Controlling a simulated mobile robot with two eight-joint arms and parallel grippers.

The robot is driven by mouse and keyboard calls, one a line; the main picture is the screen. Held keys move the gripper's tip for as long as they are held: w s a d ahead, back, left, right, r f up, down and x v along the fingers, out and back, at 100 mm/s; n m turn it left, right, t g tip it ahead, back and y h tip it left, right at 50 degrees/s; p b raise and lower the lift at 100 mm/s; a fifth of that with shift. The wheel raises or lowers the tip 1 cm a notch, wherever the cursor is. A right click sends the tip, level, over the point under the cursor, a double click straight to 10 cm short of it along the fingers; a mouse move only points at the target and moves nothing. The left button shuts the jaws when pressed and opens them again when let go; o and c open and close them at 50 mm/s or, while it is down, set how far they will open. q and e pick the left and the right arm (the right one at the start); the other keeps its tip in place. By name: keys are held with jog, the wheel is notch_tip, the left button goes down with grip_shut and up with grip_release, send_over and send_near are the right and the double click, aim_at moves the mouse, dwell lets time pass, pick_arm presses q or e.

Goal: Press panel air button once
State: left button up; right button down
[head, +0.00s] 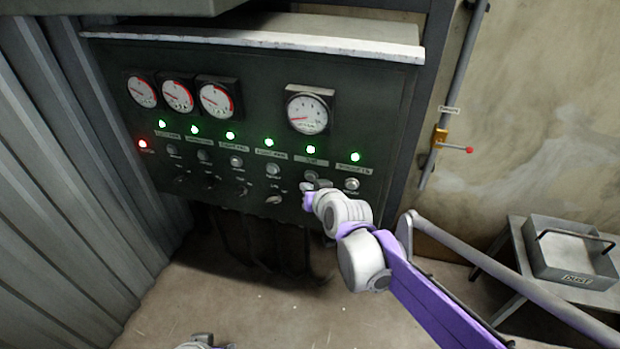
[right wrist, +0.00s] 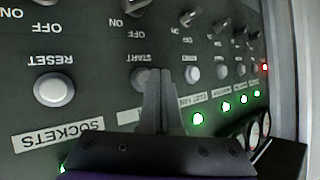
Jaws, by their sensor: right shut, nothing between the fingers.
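The dark control panel (head: 255,100) stands in front of me with a row of buttons under green lamps. The air button is in the second column from the right, just left of the sockets column; in the right wrist view a button marked START (right wrist: 140,77) sits there, partly hidden by my fingers. My right gripper (head: 307,189) is shut and empty, its tips at this button. In the right wrist view its fingertips (right wrist: 155,74) overlap the button; I cannot tell if they touch it. A white part of my left arm (head: 205,342) shows at the bottom edge; its fingers are unclear.
The sockets RESET button (right wrist: 53,88) is beside my right fingers. A pipe with a red-tipped valve handle (head: 457,148) runs at the right. A grey tray (head: 570,265) rests on a stand at the right.

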jog(key=s, duration=0.1)
jog(key=s+a, duration=0.1)
jog(key=s, duration=0.2)
jog(key=shift+s+a+p, duration=0.25)
jog(key=shift+s+p, duration=0.05)
jog(key=shift+p, duration=0.1)
dwell(0.4)
jog(key=s+d+f+g+h+p, duration=0.1)
jog(key=s+d+g+p, duration=0.1)
jog(key=s+d, duration=0.4)
jog(key=s+d+f+g+h+p, duration=0.1)
jog(key=s+d, duration=0.4)
jog(key=s, duration=0.7)
jog(key=s+d+f+m+g+h+p, duration=0.1)
jog(key=s+d+g+h+p, duration=0.1)
jog(key=s+d, duration=0.4)
jog(key=s+g+p, duration=0.1)
jog(key=s, duration=0.2)
jog(key=shift+d+f, duration=0.35)
jog(key=shift+f, duration=0.05)
